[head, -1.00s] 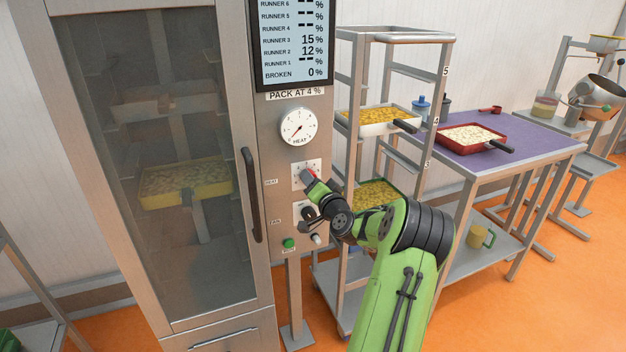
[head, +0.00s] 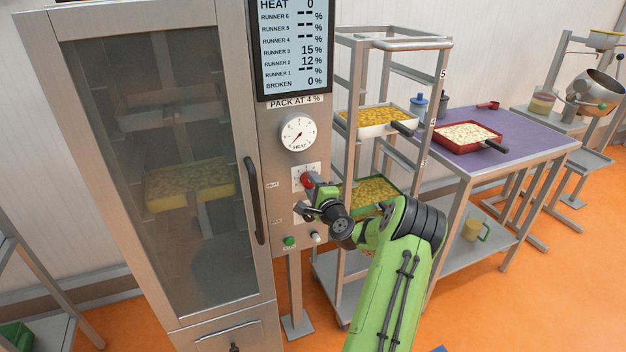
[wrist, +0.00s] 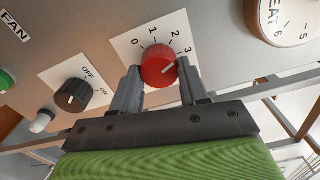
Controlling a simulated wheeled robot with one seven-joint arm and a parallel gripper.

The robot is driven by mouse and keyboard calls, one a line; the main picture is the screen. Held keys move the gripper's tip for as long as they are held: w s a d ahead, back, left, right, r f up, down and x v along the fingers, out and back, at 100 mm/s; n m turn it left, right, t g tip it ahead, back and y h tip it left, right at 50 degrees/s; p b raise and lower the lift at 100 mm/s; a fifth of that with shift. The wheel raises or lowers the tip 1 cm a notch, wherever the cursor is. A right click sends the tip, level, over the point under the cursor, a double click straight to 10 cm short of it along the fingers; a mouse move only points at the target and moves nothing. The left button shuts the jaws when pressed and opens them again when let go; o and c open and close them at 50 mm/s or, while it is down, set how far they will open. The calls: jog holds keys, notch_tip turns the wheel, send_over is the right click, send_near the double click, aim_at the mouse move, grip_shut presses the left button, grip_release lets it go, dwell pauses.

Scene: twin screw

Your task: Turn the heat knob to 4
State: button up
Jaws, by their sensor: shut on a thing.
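The red heat knob (wrist: 157,68) sits on a white dial plate (wrist: 124,47) in the wrist view, with 0, 1, 2 and 3 legible; the 4 is not seen. The knob's white line points up and right, roughly toward the 3. My gripper (wrist: 157,82) is shut on the knob, one dark finger on each side. In the head view the red knob (head: 307,180) shows just above my gripper (head: 310,191). The display (head: 293,45) reads HEAT 0, and the round heat gauge (head: 298,132) hangs above the knob.
The black fan switch (wrist: 73,95) is close to the left finger in the wrist view, marked OFF and ON. A green button (head: 289,242) is below. The oven door handle (head: 254,200) stands left of the panel. A rack with trays (head: 398,44) stands close on the right.

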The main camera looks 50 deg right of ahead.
jog(key=m+p, duration=0.5)
jog(key=m, duration=0.1)
jog(key=m+p, duration=0.4)
jog(key=m, duration=0.2)
jog(key=shift+a+f+p, duration=0.1)
jog(key=shift+f+p, duration=0.05)
jog(key=shift+p, duration=0.2)
jog(key=shift+m, duration=0.3)
jog(key=o, duration=1.1)
jog(key=shift+c, duration=0.2)
jog(key=v, duration=1.5)
jog(key=shift+s+a+b, duration=0.2)
jog(key=shift+s+b, duration=0.1)
jog(key=shift+b, duration=0.1)
